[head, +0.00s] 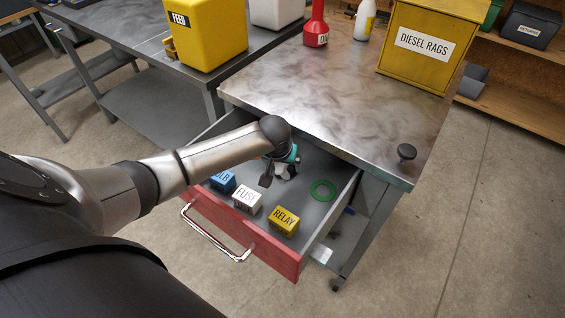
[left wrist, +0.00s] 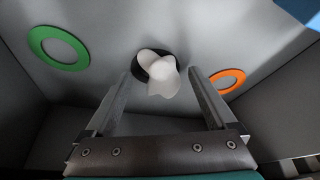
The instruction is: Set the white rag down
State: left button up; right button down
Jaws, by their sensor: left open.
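The white rag (left wrist: 158,78) is a small crumpled piece in the open drawer, lying over or against a dark round thing (left wrist: 146,58) in the left wrist view. In the head view the rag (head: 288,171) is mostly hidden behind my left gripper (head: 273,180). My left gripper is open inside the drawer, and its two fingers stand on either side of the rag in the left wrist view, apart from it. I cannot tell how far the rag lies beyond the fingertips. My right gripper is not in view.
The red-fronted drawer (head: 222,226) holds blue, white FUSE (head: 247,199) and yellow RELAY (head: 284,221) boxes, a green ring (head: 323,190) and an orange ring (left wrist: 228,80). On the metal worktop (head: 330,95) stand a yellow DIESEL RAGS bin (head: 425,55), a red bottle and a white bottle.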

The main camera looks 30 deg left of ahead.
pick_arm(q)
jog(key=p+v, duration=0.4)
jog(key=v, duration=0.8)
jog(key=shift+p, duration=0.3)
jog(key=shift+w, duration=0.1)
